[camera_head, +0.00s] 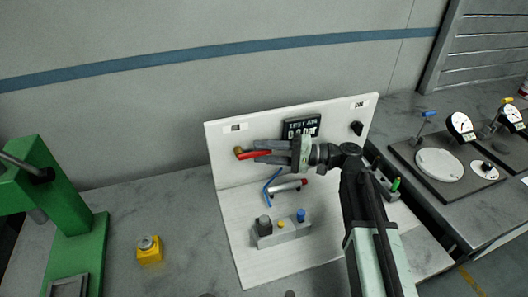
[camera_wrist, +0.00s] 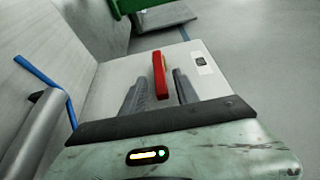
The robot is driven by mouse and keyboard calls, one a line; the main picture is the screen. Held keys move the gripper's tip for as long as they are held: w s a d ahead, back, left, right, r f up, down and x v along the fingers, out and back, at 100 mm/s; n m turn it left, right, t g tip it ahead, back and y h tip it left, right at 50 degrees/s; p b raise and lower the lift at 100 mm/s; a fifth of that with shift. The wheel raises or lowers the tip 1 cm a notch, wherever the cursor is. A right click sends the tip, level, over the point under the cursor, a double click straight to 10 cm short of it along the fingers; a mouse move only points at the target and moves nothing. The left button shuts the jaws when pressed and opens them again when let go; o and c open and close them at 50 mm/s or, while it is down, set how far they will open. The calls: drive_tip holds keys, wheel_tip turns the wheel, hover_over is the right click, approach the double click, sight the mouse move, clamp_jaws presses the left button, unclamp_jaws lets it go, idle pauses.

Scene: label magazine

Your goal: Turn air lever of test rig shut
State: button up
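The test rig (camera_head: 232,215) is a white upright panel with a white base plate. Its air lever (camera_head: 254,155) has a red handle lying about level, pointing right from a brass valve (camera_head: 239,151) at the panel's left. My gripper (camera_head: 268,151) is in front of the panel, reaching left along the handle. In the wrist view, the red lever (camera_wrist: 160,74) stands between my two grey fingers. A gap shows beside the right finger, so my gripper (camera_wrist: 161,84) looks open around the lever. Contact with the left finger cannot be told.
A dark "TEST AIR" display (camera_head: 301,127) sits behind my gripper and a black knob (camera_head: 357,128) to its right. Below are a cylinder with a blue hose (camera_head: 268,190) and a grey block (camera_head: 283,232). A green press (camera_head: 75,215) and yellow button box (camera_head: 149,251) stand left.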

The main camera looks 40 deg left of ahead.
drive_tip(key=shift+s, duration=0.15)
drive_tip(key=v, duration=0.7)
drive_tip(key=shift+w+d, duration=0.25)
drive_tip(key=shift+d, duration=0.05)
